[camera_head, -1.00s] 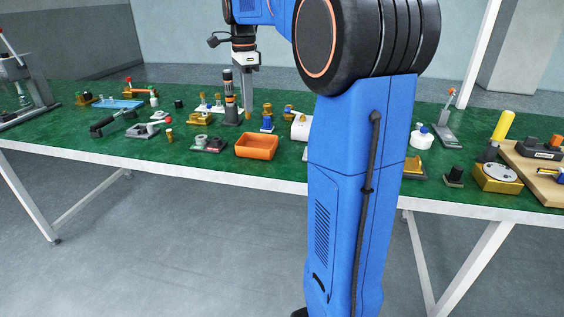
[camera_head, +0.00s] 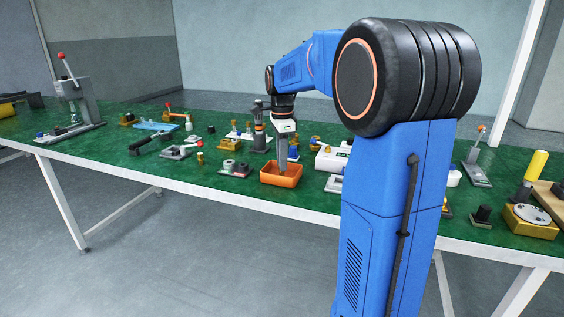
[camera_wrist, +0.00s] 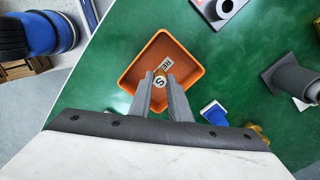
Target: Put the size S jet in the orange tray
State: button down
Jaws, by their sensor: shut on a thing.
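The orange tray (camera_head: 279,181) stands near the front edge of the green table, and it also shows in the wrist view (camera_wrist: 140,66). My gripper (camera_head: 283,169) points down over the tray; its fingertips (camera_wrist: 160,84) show inside the tray's outline. It is shut on the size S jet (camera_wrist: 159,80), a small piece with a pale round top marked "S" and a bit of brass colour. I cannot tell whether the jet touches the tray floor. The jet is too small to make out in the head view.
A pale label (camera_wrist: 166,63) with letters like "RE" shows in the tray beyond the jet. A grey and red fixture (camera_head: 234,169) stands left of the tray, a white box (camera_head: 331,160) right of it. A dark upright tool (camera_head: 259,138) stands behind.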

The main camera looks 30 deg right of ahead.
jog(key=shift+f, duration=0.2)
jog(key=shift+f, duration=0.15)
jog(key=c, duration=1.7)
grip_release()
jog(key=shift+o, duration=0.2)
notch_tip(320, 180, up, 12)
jog(key=s+a+f+n+t, duration=0.1)
jog(key=s+a+n, duration=0.4)
jog(key=s+a, duration=0.15)
jog(key=s+a+f+n+t, duration=0.2)
jog(key=s+a+f+n, duration=0.2)
jog(key=s+f+n, duration=0.4)
jog(key=s+a+f+n+t, duration=0.1)
jog(key=s+a+f+n, duration=0.4)
jog(key=s, duration=1)
notch_tip(320, 180, down, 5)
jog(key=n, duration=0.3)
jog(key=shift+s+a+f+n+t, duration=0.2)
jog(key=shift+s+n+t, duration=0.1)
jog(key=shift+s+t, duration=0.1)
